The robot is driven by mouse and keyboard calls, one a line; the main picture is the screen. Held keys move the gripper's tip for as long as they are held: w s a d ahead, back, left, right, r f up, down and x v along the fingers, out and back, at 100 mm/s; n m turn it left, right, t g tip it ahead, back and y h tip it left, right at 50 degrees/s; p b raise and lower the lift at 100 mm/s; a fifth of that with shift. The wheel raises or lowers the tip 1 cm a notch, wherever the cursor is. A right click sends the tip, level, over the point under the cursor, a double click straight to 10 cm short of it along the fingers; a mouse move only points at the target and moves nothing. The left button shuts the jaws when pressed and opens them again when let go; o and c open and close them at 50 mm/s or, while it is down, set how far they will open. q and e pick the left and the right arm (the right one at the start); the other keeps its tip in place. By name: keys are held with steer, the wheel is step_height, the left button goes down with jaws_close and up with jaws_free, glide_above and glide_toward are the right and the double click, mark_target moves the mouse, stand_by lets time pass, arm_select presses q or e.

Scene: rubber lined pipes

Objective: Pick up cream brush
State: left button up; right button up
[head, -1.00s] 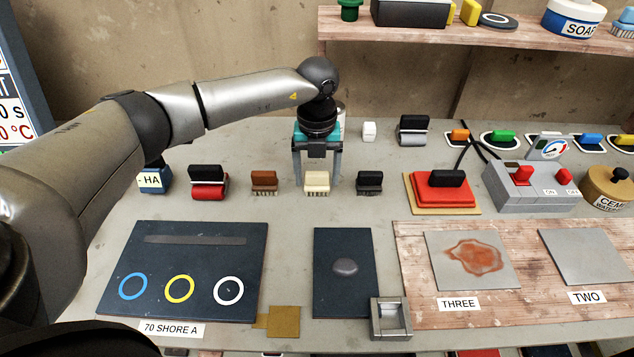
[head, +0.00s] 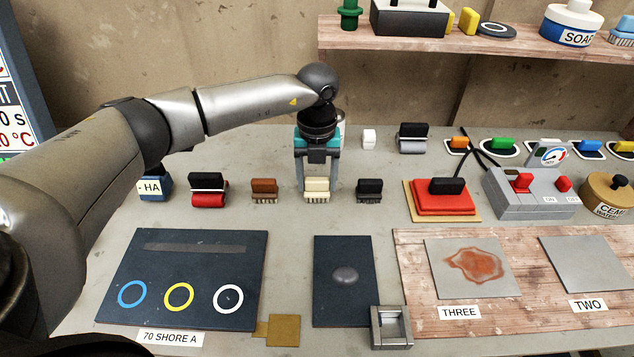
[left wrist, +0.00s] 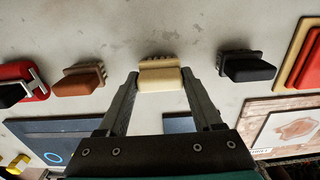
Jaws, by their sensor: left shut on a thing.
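The cream brush (head: 317,186) stands bristles down on the grey table, between a brown brush (head: 264,187) and a dark brush (head: 369,187). My left gripper (head: 318,191) comes down over it from above, with one finger on each side, and is shut on it. In the left wrist view the cream brush (left wrist: 159,80) sits between the two fingertips of my left gripper (left wrist: 158,84). I see no clear gap between its bristles and the table. My right gripper is not in view.
A red roller (head: 208,189) stands farther left, and a red pad with a black handle (head: 444,196) lies to the right. A dark mat with three rings (head: 190,270) and a smaller dark plate (head: 343,300) lie in front. A wooden shelf (head: 480,38) runs above the back.

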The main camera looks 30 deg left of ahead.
mark_target(317, 179)
arm_select(q)
step_height(317, 179, up, 20)
steer(key=p, duration=0.2)
steer(key=shift+f, duration=0.15)
steer(key=o, duration=0.8)
steer(key=c, duration=0.6)
steer(key=shift+o, duration=0.2)
